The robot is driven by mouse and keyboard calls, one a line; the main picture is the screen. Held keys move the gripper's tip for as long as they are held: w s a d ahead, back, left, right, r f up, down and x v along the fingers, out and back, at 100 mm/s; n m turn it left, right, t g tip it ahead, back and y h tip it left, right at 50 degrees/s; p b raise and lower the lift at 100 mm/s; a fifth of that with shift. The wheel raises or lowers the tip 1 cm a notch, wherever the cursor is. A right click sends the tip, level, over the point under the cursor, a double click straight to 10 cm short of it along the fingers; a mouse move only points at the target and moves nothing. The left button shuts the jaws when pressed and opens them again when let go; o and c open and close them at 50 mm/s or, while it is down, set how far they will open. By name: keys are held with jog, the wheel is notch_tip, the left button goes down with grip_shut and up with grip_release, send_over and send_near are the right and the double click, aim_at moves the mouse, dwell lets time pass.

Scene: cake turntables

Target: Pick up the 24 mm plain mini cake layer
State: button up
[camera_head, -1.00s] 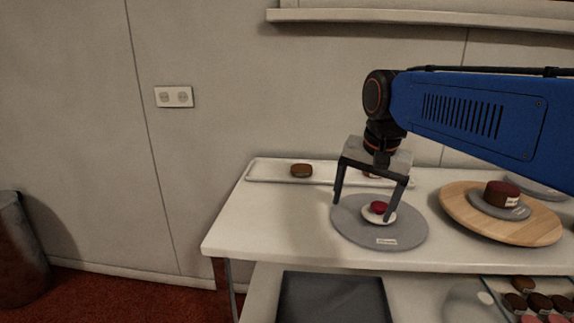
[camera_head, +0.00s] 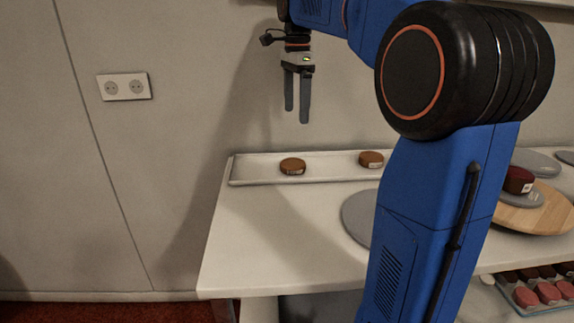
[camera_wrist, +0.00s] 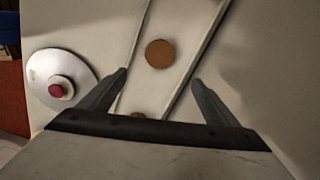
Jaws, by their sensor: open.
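Two round brown cake layers sit apart on a long white tray (camera_head: 240,172): a left one (camera_head: 292,166) and a right one (camera_head: 371,159). My gripper (camera_head: 296,118) is open and empty, fingers pointing down, well above the tray's left part. In the wrist view one brown layer (camera_wrist: 160,54) lies between my open fingers (camera_wrist: 160,77), far below them. A second brown layer (camera_wrist: 138,114) is mostly hidden by the gripper body.
A wooden turntable (camera_head: 535,215) with a dark cake (camera_head: 518,180) stands at right. The table's left front is clear. The wall is close behind the tray.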

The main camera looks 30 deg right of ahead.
send_over(294, 163)
jog(key=f, duration=1.1)
jog(key=shift+w+d, duration=0.15)
jog(key=shift+d, duration=0.1)
jog(key=shift+a+f, duration=0.15)
jog(key=shift+f, duration=1.25)
jog(key=shift+a+f, duration=0.1)
jog(key=shift+f, duration=1.25)
jog(key=c, duration=1.1)
